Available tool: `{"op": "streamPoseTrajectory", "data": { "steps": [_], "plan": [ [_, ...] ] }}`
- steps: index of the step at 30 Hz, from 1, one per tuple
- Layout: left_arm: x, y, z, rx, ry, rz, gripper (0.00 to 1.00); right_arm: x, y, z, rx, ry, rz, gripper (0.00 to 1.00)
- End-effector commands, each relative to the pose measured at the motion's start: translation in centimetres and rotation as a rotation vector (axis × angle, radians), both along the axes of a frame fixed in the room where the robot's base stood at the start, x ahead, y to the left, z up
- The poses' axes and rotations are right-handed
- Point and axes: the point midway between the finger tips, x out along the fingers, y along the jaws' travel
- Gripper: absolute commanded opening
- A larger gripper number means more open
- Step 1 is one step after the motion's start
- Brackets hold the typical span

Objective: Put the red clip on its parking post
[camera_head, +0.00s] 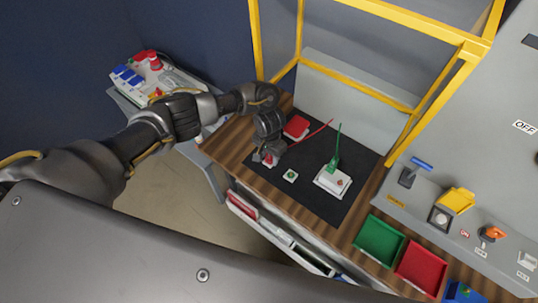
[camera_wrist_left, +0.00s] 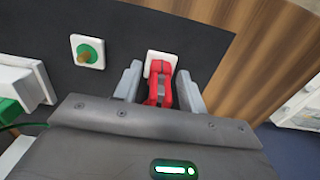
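The red clip (camera_wrist_left: 160,85) stands at a white square plate (camera_wrist_left: 155,57) on the dark mat. In the left wrist view it lies between the fingers of my left gripper (camera_wrist_left: 160,86), with narrow gaps on both sides, so the gripper looks slightly open around it. The clip hides the plate's post, so I cannot tell how firmly it sits. In the head view my left gripper (camera_head: 268,158) is low over the mat and mostly covers the clip. A red cable (camera_head: 312,134) runs off to the right. My right gripper is not in view.
A second white plate with a green ring and bare peg (camera_wrist_left: 88,52) is nearby. A white socket box (camera_head: 331,181) carries a green clip (camera_head: 333,165). A red block (camera_head: 296,127) lies behind my gripper. A yellow frame (camera_head: 405,140) and green (camera_head: 380,241) and red trays (camera_head: 421,267) stand right.

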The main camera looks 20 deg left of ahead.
Motion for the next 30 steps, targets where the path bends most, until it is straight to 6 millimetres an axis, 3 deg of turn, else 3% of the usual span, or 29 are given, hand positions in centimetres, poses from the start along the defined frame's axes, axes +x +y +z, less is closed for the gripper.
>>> {"op": "streamPoseTrajectory", "data": {
  "steps": [11, 17, 24, 30],
  "plan": [
    [0.0, 0.0, 0.3, 0.000, -0.001, 0.000, 0.49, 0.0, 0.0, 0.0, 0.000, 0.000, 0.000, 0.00],
    [0.1, 0.0, 3.3, -0.002, -0.005, -0.003, 0.49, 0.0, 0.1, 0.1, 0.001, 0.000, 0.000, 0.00],
    [0.1, 0.0, 8.4, 0.001, -0.005, -0.003, 0.49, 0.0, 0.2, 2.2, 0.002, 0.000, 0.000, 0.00],
    [0.1, 0.0, 10.4, 0.000, -0.002, -0.002, 0.49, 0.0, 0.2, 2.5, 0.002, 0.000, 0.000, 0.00]
  ]
}}
